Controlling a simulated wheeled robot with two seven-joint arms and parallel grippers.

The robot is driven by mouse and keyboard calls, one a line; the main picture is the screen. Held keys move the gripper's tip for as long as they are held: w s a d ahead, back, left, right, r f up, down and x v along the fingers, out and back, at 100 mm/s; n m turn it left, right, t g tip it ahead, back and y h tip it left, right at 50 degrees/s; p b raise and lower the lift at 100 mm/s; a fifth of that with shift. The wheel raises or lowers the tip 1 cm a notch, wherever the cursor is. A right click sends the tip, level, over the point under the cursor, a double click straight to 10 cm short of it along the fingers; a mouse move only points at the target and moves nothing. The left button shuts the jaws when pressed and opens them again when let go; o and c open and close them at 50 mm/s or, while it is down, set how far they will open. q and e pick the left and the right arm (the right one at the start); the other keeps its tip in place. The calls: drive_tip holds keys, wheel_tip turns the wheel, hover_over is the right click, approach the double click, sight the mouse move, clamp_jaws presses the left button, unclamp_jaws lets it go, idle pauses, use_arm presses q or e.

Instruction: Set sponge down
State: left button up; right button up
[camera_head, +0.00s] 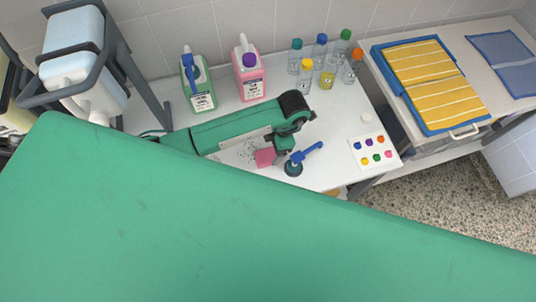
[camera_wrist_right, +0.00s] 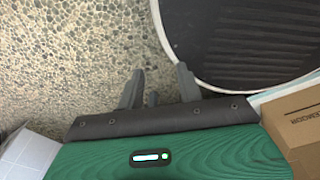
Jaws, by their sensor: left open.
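A pink sponge (camera_head: 265,157) is on the white table (camera_head: 333,168), beside a patch of dark specks. My left gripper (camera_head: 281,147) is just to the right of the sponge in the head view, with its jaws open. Whether a finger still touches the sponge cannot be told. My right gripper (camera_wrist_right: 160,84) is open and empty in the right wrist view, its two fingers apart above the speckled floor. It is not visible in the head view.
A blue-handled brush (camera_head: 294,167) lies right of my left gripper. Green (camera_head: 199,85) and pink (camera_head: 249,72) jugs and several capped bottles (camera_head: 328,72) stand behind. A card with coloured dots (camera_head: 373,151) lies right. A blue tray with a yellow striped towel (camera_head: 428,78) is further right.

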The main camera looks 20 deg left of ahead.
sight(268, 155)
use_arm(q)
drive_tip(key=p+x, duration=0.1)
drive_tip(key=x, duration=0.2)
drive_tip(key=shift+s+f+p, duration=0.1)
drive_tip(key=shift+f+p, duration=0.1)
drive_tip(key=shift+p, duration=0.15)
drive_tip(key=shift+a+f, duration=0.1)
drive_tip(key=shift+f, duration=0.4)
use_arm(e)
drive_tip(key=shift+s+r, duration=0.3)
drive_tip(key=shift+r, duration=0.25)
drive_tip(key=shift+s+r, duration=0.25)
drive_tip(key=shift+r, duration=0.3)
drive_tip(key=shift+w+d, duration=0.1)
use_arm(q)
drive_tip(key=shift+f, duration=0.3)
use_arm(e)
drive_tip(key=shift+d+f, duration=0.1)
drive_tip(key=shift+f, duration=0.1)
use_arm(q)
drive_tip(key=c, duration=1.1)
use_arm(e)
drive_tip(key=shift+a, duration=0.3)
use_arm(q)
drive_tip(key=shift+r, duration=0.35)
use_arm(e)
drive_tip(key=shift+d+r, duration=0.1)
drive_tip(key=shift+r, duration=0.2)
